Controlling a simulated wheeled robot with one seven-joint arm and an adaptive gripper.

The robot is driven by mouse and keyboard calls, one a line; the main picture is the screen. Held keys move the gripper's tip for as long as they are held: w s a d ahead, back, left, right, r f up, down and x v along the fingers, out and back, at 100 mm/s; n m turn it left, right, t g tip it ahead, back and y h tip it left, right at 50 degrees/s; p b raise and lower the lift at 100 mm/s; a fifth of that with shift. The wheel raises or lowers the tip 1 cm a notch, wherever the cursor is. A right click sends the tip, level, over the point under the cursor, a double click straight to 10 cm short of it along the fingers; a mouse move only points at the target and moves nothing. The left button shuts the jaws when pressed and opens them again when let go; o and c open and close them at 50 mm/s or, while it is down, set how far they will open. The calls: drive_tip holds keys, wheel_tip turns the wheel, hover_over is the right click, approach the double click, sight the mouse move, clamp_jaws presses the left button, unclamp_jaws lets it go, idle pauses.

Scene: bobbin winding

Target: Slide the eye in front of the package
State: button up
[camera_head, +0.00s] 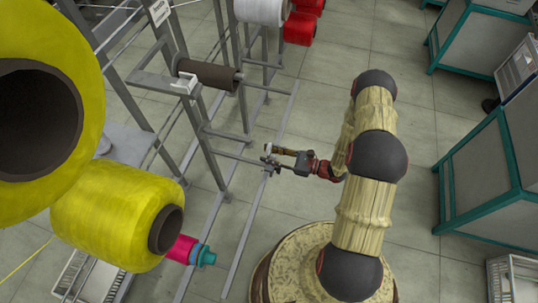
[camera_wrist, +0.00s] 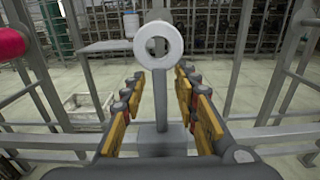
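The eye (camera_wrist: 158,64) is a pale ring on a thin upright post (camera_wrist: 160,98) with a grey block-like base (camera_wrist: 160,141), upright in the middle of the wrist view. My gripper (camera_wrist: 160,76) is open, its orange-padded fingers to the left and right of the post with visible gaps. In the head view my gripper (camera_head: 271,161) is beside the rack's lower rails, and I cannot make out the eye there. A big yellow package (camera_head: 108,218) and a nearer yellow one (camera_head: 88,45) are at left. Which package is meant is unclear.
A bare brown tube (camera_head: 210,74) sits on the grey rack above my gripper. White (camera_head: 262,11) and red (camera_head: 300,28) packages are at the top. Teal-edged machines (camera_head: 480,180) stand at right. The floor (camera_head: 330,60) between is clear.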

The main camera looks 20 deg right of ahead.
drive_tip(key=shift+c, duration=1.1)
clamp_jaws()
drive_tip(key=shift+w+r, duration=0.1)
